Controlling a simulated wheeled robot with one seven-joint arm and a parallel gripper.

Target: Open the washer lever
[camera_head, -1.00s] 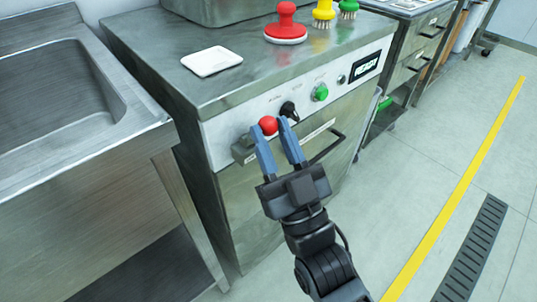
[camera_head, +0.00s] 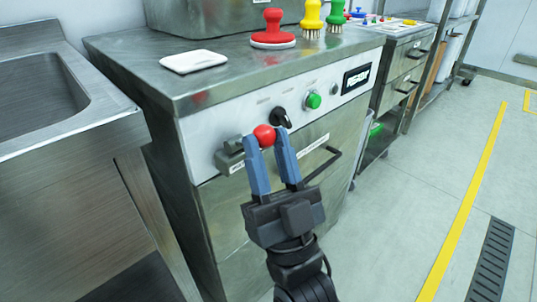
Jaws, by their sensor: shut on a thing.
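The washer (camera_head: 290,198) is a steel cabinet with a white control strip under its worktop. Its lever has a red ball knob (camera_head: 264,134) at the end and a grey mount (camera_head: 230,158) on the left of the strip. My gripper (camera_head: 266,141) reaches up from below with its blue fingers on either side of the red knob, shut on it. The fingers hide part of the lever, so its exact angle is hard to tell.
A black dial (camera_head: 281,117), a green button (camera_head: 313,101) and a small display (camera_head: 356,79) sit right of the lever. A dark bar handle (camera_head: 324,165) is just right of my fingers. A sink (camera_head: 50,95) stands left; floor at right is clear.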

